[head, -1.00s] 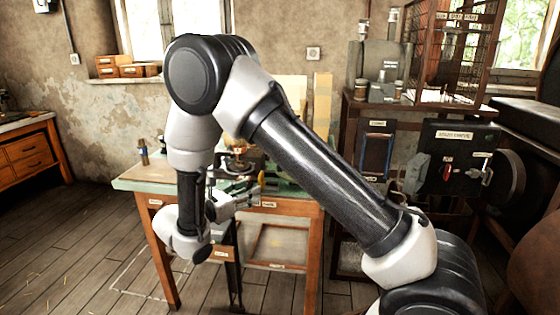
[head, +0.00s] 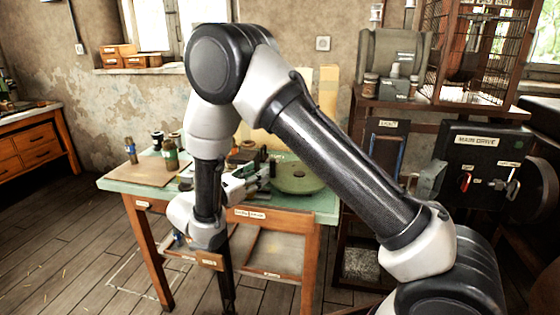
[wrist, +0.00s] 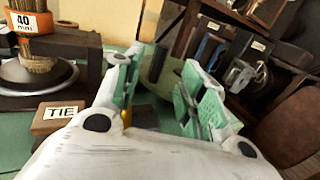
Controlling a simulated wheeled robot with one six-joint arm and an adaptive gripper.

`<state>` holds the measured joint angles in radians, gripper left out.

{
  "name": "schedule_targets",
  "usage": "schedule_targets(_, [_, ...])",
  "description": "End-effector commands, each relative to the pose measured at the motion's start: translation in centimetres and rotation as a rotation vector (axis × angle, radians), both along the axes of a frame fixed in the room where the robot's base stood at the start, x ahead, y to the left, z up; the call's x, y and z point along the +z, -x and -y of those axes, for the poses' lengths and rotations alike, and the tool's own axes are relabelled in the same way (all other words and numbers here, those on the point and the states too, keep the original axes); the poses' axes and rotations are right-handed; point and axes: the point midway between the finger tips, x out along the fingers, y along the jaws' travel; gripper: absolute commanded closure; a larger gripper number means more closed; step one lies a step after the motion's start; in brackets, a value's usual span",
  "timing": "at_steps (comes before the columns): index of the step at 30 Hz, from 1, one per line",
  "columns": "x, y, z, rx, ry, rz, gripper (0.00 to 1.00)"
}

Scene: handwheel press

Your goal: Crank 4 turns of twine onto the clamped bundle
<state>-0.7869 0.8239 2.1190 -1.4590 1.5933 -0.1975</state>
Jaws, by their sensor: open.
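The clamped bundle (wrist: 35,45) is at the left of the wrist view, with an orange and white "40 mm" tag, above a round metal plate. In the head view my gripper (head: 258,177) is beside the wheel.
The green-topped bench (head: 112,184) carries several bottles (head: 170,155) at its left. A dark "MAIN DRIVE" box (head: 478,165) with a red switch stands at the right. A shelf with a wire cage (head: 470,50) is behind. Open floor lies left of the bench.

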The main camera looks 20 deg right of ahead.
Motion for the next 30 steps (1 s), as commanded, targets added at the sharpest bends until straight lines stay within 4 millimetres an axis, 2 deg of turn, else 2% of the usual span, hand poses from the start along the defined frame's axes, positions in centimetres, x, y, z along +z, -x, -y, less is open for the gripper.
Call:
schedule_targets(7, [0.0,-0.6,0.7,-0.001,0.0,0.0,0.59])
schedule_targets(15, [0.0,-3.3,4.3,-0.003,0.0,0.0,0.59])
schedule_targets(21, [0.0,-4.6,5.9,-0.002,0.0,0.0,0.59])
schedule_targets(30, [0.0,-4.9,6.1,0.0,0.0,0.0,0.59])
